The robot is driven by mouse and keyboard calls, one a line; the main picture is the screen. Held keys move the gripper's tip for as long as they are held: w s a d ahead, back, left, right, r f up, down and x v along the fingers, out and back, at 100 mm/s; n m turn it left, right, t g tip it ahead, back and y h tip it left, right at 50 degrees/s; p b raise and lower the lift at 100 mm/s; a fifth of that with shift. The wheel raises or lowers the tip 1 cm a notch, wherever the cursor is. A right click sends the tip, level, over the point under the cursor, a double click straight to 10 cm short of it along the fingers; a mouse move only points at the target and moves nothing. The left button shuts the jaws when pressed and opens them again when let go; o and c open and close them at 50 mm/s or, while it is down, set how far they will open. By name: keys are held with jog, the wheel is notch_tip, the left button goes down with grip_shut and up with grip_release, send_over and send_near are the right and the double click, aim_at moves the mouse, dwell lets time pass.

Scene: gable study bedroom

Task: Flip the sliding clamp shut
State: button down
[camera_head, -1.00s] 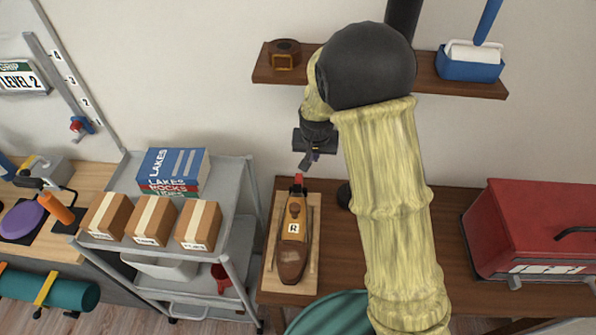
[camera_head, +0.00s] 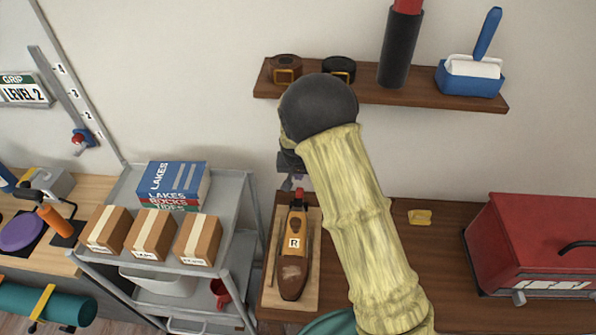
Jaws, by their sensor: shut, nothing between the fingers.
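The sliding clamp (camera_head: 82,139), a small red and blue piece, sits on the slanted grey rail (camera_head: 65,95) on the wall at the far left. It is by the lower marks, just below the "2". It is too small to tell how its lever stands. My gripper (camera_head: 290,183) is shut and empty, partly hidden behind my arm. It is far to the right of the clamp, above the wooden board with the shoe-like object marked R.
A grey cart (camera_head: 238,190) with books and boxes stands between clamp and gripper. The wooden bench (camera_head: 45,262) below the clamp holds several items. A shelf (camera_head: 410,95) is above right.

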jog(key=x, duration=0.6)
jog(key=shift+f, duration=0.15)
jog(key=shift+w, duration=0.1)
